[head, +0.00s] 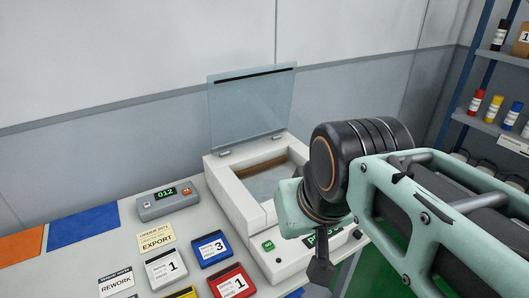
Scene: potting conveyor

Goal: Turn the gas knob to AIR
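A white machine (236,207) with its clear lid (252,105) raised stands in the middle of the head view. Its front panel has a green button (268,245) and a dark display (309,240) with green characters, partly hidden by my arm. A small dark round part (357,233) shows at the panel's right end; I cannot tell whether it is the gas knob. No AIR marking is readable. My gripper (320,272) shows as a dark piece below my wrist, in front of the panel. Its fingers are not distinct, and I cannot tell whether it touches anything.
A grey box with a green "012" display (164,202) stands left of the machine. Blue (211,249), white (166,269) and red (231,282) numbered blocks lie at the front, near an EXPORT card (156,237). Shelves with bottles (493,112) stand at right.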

